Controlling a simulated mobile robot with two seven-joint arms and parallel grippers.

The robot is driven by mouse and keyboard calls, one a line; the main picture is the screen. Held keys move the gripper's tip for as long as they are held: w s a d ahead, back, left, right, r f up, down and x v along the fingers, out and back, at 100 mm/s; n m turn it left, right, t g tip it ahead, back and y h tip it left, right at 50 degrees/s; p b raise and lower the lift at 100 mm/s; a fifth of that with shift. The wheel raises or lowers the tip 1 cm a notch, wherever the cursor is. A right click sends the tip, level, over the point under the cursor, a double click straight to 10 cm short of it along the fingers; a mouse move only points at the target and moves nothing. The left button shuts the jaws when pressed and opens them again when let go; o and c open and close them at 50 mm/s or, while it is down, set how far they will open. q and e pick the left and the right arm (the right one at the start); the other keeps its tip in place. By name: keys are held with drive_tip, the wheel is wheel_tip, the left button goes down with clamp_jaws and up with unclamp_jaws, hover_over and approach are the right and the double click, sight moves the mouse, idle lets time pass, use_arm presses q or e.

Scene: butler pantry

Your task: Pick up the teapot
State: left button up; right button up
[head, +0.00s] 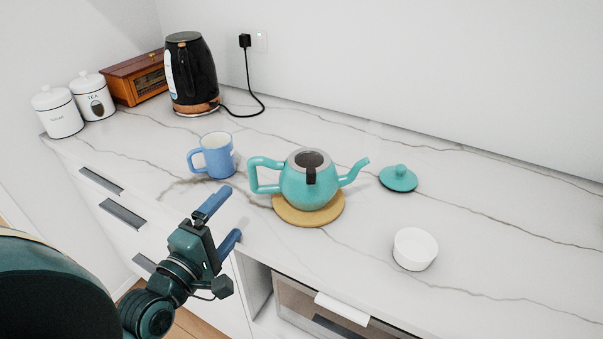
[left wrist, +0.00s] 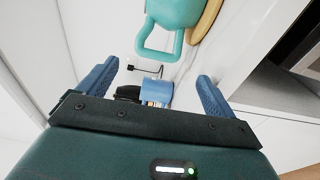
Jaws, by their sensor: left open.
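The turquoise teapot (head: 308,186) stands upright on a round wooden trivet (head: 331,217) on the marble counter. Its lid is off, its handle faces left and its spout faces right. The turquoise lid (head: 398,178) lies on the counter to the right of it. My left gripper (head: 222,222) is open and empty at the counter's front edge, left of and nearer than the teapot, not touching it. In the left wrist view the teapot (left wrist: 178,10) shows at the top, its handle lying beyond the spread fingers (left wrist: 158,88). My right gripper is not in view.
A blue mug (head: 217,157) stands left of the teapot, near its handle. A white ramekin (head: 415,249) stands at front right. A black kettle (head: 191,75), wooden radio (head: 137,78) and two white canisters (head: 93,97) are at the back left. The counter's right side is clear.

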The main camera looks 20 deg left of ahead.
use_arm(q)
drive_tip(key=w, duration=0.5)
drive_tip(key=shift+w+r+p, duration=0.1)
drive_tip(key=shift+w+p, duration=0.3)
drive_tip(key=shift+w+d, duration=0.1)
drive_tip(key=shift+w, duration=0.75)
drive_tip(key=w+p, duration=0.1)
drive_tip(key=w, duration=0.2)
drive_tip(key=shift+w, duration=0.85)
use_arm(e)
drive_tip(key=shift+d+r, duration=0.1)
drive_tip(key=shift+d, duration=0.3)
use_arm(q)
drive_tip(key=shift+c, duration=0.5)
